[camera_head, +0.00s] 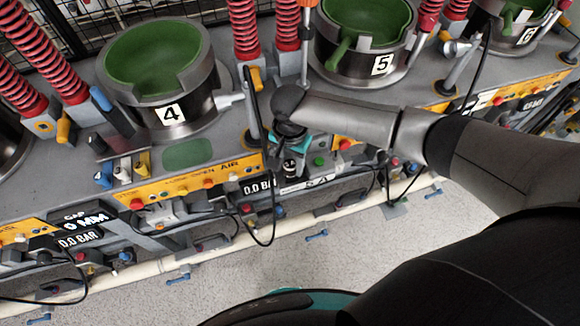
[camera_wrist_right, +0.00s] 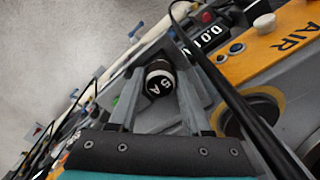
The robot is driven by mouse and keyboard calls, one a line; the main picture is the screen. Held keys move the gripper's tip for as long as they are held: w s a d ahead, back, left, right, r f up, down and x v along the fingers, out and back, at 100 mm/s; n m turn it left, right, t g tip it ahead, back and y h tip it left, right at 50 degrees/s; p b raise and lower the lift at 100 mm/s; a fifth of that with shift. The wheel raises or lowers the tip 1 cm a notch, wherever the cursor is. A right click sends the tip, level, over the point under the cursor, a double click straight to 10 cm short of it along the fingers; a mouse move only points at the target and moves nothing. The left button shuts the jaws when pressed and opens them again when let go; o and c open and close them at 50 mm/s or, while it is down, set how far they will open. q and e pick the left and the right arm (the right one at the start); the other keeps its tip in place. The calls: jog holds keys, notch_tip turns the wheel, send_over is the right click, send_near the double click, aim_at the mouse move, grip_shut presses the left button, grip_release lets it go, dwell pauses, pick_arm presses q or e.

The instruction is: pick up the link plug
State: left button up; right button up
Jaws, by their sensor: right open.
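The link plug (camera_wrist_right: 160,80), a short black cylinder with a white band marked "5A", sits upright in the recessed panel of the bench in the right wrist view. In the head view it shows small (camera_head: 290,169), just below my right gripper. My right gripper (camera_wrist_right: 160,72) is open, with one finger on each side of the plug and a visible space between each finger and it. In the head view the right gripper (camera_head: 289,160) hangs from the arm, partly hiding the panel. I cannot tell whether the fingers touch the plug. My left gripper is not in view.
A black cable (camera_wrist_right: 235,95) passes close to the right finger. The yellow AIR strip (camera_head: 195,182) carries buttons.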

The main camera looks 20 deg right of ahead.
aim_at(290, 164)
jog(key=shift+c, duration=0.3)
grip_shut()
jog(key=shift+r, duration=0.1)
notch_tip(290, 164, up, 20)
jog(key=p, duration=0.3)
dwell(0.5)
